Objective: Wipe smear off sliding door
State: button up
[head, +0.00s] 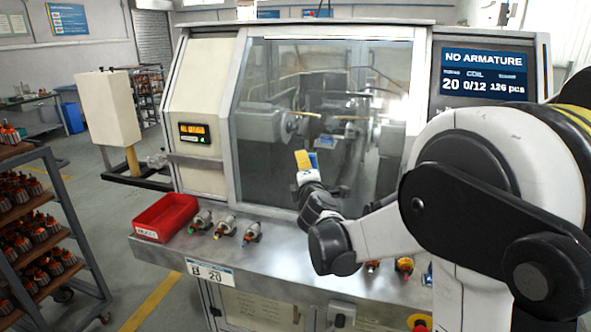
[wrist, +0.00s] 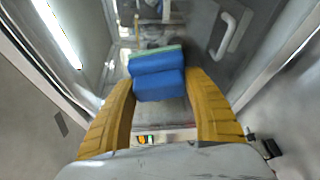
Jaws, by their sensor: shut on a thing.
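The sliding door (head: 265,145) is a large clear pane in a light metal frame on the front of the winding machine. My gripper (head: 306,161) is in front of the door, near its lower middle. In the wrist view its two yellow fingers are closed on a blue sponge (wrist: 158,84) with a greenish far edge. A small part of the blue sponge also shows beside the finger in the head view (head: 314,160). I cannot tell whether the sponge touches the pane. I cannot clearly make out a smear; reflections and machine parts show through the pane.
A red bin (head: 167,217) and several small armatures (head: 226,226) lie on the ledge below the door. A display (head: 486,74) reading "NO ARMATURE" is at the right. A shelf rack (head: 40,235) with armatures stands at the left. A white handle (wrist: 222,35) shows in the wrist view.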

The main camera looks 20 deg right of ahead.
aim_at(318, 168)
jog(key=shift+s+d, duration=0.65)
jog(key=shift+d, duration=0.25)
jog(key=shift+s+d, duration=0.65)
jog(key=shift+d, duration=0.25)
jog(key=shift+a, duration=0.15)
jog(key=shift+s+a, duration=0.55)
jog(key=shift+s, duration=0.25)
jog(key=shift+s+a, duration=0.6)
jog(key=shift+s, duration=0.2)
jog(key=shift+s+a, duration=0.55)
jog(key=shift+s, duration=0.25)
jog(key=shift+s+a, duration=0.1)
jog(key=shift+s+a, duration=0.8)
jog(key=shift+s, duration=0.35)
